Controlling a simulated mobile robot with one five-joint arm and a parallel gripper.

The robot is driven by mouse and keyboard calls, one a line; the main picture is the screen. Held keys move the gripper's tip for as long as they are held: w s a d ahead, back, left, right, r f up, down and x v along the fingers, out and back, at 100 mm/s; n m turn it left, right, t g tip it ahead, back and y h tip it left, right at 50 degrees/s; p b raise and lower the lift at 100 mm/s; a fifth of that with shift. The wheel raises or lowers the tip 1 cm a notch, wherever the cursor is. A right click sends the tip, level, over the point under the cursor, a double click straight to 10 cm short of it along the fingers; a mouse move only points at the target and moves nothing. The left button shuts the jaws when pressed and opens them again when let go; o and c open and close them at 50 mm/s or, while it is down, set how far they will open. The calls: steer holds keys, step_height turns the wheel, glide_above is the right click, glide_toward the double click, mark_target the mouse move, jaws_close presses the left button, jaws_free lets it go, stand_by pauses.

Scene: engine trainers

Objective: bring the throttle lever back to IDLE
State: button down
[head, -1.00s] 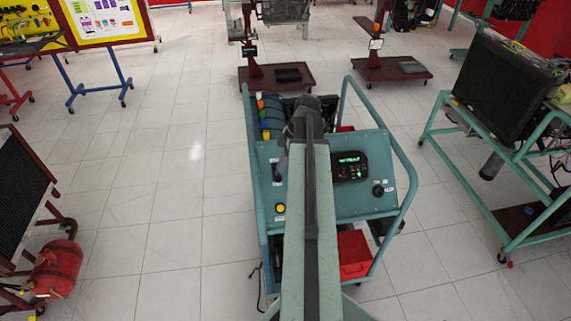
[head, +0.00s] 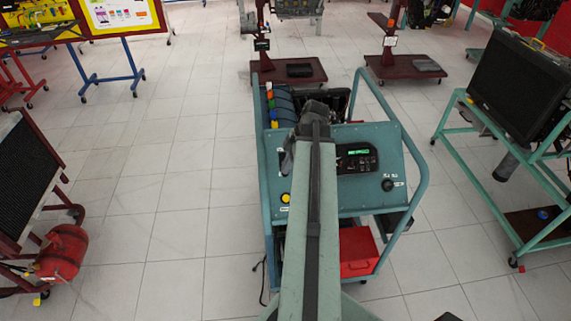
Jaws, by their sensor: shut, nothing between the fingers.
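The teal engine trainer (head: 350,202) stands in the middle, with a sloping control panel. I cannot make out the throttle lever or the IDLE mark; my arm covers the panel's middle. My arm reaches forward over the panel. My gripper (head: 288,152) shows only as a dark grey part beside the arm's far end, over the panel's upper left. It is shut and appears empty; its tips are not clear.
The teal side rail (head: 418,170) bounds the trainer at right. A red box (head: 357,252) sits low on it. A red tank (head: 62,252) and dark radiator (head: 25,180) stand left, another teal stand (head: 525,150) right. Tiled floor (head: 160,210) is open at left.

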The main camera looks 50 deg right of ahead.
steer(key=shift+s+d+f, duration=0.1)
steer(key=shift+s, duration=0.1)
steer(key=a+p+v, duration=0.1)
steer(key=p+v, duration=1.2)
steer(key=v, duration=0.1)
steer(key=shift+s+a, duration=0.4)
steer(key=shift+a, duration=0.05)
